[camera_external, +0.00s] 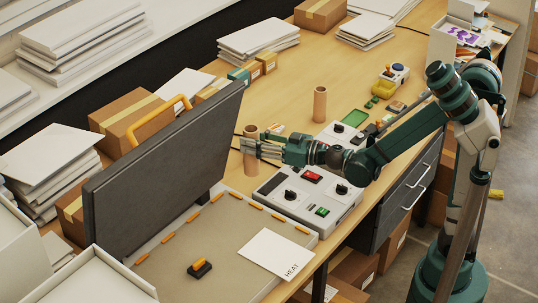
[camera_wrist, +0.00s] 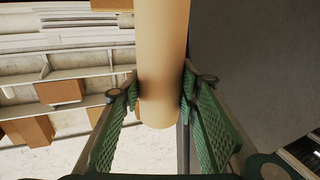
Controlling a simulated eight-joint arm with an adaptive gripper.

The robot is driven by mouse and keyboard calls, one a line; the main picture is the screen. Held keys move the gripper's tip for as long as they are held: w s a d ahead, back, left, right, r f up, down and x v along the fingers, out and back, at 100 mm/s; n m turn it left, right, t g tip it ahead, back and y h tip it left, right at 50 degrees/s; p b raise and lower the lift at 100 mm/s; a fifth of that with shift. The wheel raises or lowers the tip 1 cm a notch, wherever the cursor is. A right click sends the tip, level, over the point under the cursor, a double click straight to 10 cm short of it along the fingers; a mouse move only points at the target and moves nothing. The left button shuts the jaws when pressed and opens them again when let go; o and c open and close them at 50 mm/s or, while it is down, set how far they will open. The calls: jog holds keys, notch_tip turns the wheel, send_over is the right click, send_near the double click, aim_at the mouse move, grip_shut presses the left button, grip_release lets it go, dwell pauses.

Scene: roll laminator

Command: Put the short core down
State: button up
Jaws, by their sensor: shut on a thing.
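My gripper (camera_external: 262,148) is shut on a tan cardboard core (camera_external: 251,168), which it holds upright between the black panel and the control box. In the wrist view the core (camera_wrist: 163,60) sits between the two green ribbed finger pads (camera_wrist: 160,112), with one end showing. Whether the core's lower end touches the table or hangs just above it cannot be told. A second tan core (camera_external: 320,103) stands upright on the table farther back and looks somewhat shorter in the picture. Their true lengths are hard to compare.
The control box (camera_external: 318,205) with knobs and buttons lies just below my gripper. The tilted black panel (camera_external: 165,175) stands to the left, with a "HEAT" sheet (camera_external: 273,254) in front. Small boxes (camera_external: 252,72) and paper stacks line the back. Bare wood (camera_external: 290,85) shows around the second core.

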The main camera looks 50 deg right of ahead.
jog(key=s+a+n+g+y+p, duration=0.1)
jog(key=s+a+n+g+y, duration=0.3)
jog(key=s+a, duration=0.3)
jog(key=s+a+r+n+g+y, duration=0.1)
jog(key=s+a+n+g+y, duration=0.3)
jog(key=a, duration=1.3)
jog(key=s+a+r+n+g+y+p, duration=0.1)
jog(key=s+a+n+g+y, duration=0.2)
jog(key=s+a, duration=0.8)
jog(key=s+n+g, duration=0.1)
jog(key=g, duration=0.1)
jog(key=shift+s+a+r+g+y+p, duration=0.15)
jog(key=shift+a+g+y+p, duration=0.15)
jog(key=shift+a+y, duration=0.1)
jog(key=shift+f+b, duration=0.8)
jog(key=shift+f, duration=2.25)
jog(key=shift+f+b, duration=0.55)
jog(key=shift+f, duration=1.6)
